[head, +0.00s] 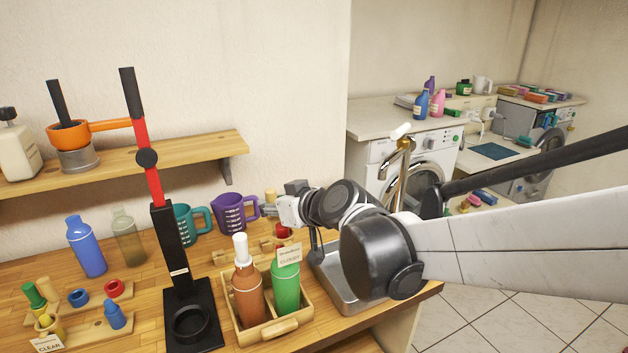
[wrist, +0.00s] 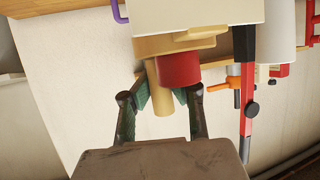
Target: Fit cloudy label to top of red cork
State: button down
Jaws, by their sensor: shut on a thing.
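The cream label reading CLOUDY (head: 289,256) is upright at the top of the green bottle (head: 286,290) in the head view. Whether it rests on the bottle is unclear. The red cork (head: 283,230) shows just above and behind the label. In the wrist view the red cork (wrist: 179,69) sits between my fingertips, beside a tan cylinder (wrist: 163,100) that may be its shank. A large cream surface, seemingly the label (wrist: 195,14), is close beyond it; contact is unclear. My gripper (wrist: 168,92) appears shut on the red cork. My arm partly hides the grip in the head view.
A wooden crate (head: 275,330) holds the green bottle and a brown bottle (head: 248,293) with a white top. A black-and-red lever press (head: 187,300) stands left of it. Teal and purple jugs (head: 232,212) are behind. A metal basin (head: 338,283) lies right.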

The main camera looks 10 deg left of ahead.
jog(key=shift+f+b, duration=0.75)
jog(key=shift+f, duration=0.3)
jog(key=c, duration=1.7)
grip_release()
notch_tip(320, 180, up, 10)
jog(key=s+d+f+m+h, duration=0.3)
jog(key=s+d+f, duration=0.2)
jog(key=d, duration=0.7)
jog(key=s+d+f+m+g+h, duration=0.1)
jog(key=s+d+f+m+h, duration=0.2)
jog(key=s+d, duration=0.6)
jog(key=s+d+f+m+h, duration=0.3)
jog(key=s+d+f, duration=0.4)
jog(key=d, duration=0.8)
jog(key=shift+s+f+m+g+h, duration=0.3)
jog(key=shift+f+h, duration=0.05)
jog(key=shift+h, duration=0.25)
